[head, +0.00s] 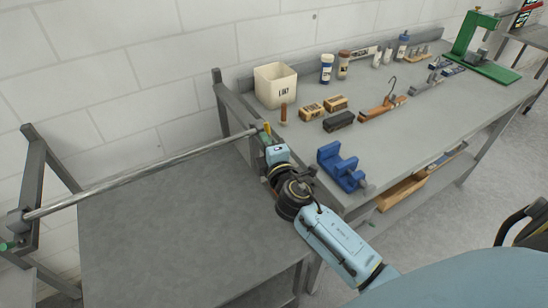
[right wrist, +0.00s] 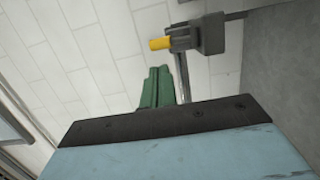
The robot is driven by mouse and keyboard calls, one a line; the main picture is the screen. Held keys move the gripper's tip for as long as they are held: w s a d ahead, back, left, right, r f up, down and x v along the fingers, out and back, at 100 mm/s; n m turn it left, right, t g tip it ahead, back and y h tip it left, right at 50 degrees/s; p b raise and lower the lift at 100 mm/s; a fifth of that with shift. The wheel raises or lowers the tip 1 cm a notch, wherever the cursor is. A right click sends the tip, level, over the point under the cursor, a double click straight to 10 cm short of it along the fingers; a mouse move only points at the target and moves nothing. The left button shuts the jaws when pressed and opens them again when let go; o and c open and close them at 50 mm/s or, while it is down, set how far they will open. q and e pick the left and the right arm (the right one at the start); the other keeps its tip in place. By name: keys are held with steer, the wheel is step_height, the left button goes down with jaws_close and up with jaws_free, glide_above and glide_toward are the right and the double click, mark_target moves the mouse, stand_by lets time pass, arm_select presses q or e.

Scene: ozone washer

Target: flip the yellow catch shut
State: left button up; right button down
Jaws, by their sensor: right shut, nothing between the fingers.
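The yellow catch (head: 267,127) is a small yellow piece at the right end of a long grey bar (head: 140,172). In the right wrist view the yellow catch (right wrist: 160,43) points left out of a dark grey bracket (right wrist: 208,34). My right gripper (head: 266,138) is at that end of the bar, close to the catch. Its green fingers (right wrist: 160,86) are shut with nothing between them. In the right wrist view their tips appear just below the catch, with a small gap in the picture. Contact cannot be told from the head view.
A grey workbench (head: 440,110) stands to the right, holding a white bin (head: 275,85), a blue vise (head: 342,167), brushes and bottles. A lower grey table (head: 170,230) lies below the bar and is clear. A white block wall (head: 120,60) is behind.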

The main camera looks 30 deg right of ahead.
steer(key=s+a+r, duration=0.2)
steer(key=s, duration=0.3)
steer(key=s+a+r, duration=0.1)
steer(key=s+r, duration=0.1)
steer(key=s, duration=0.3)
steer(key=shift+s+a+p, duration=0.3)
steer(key=shift+s+a, duration=0.05)
steer(key=shift+a, duration=0.05)
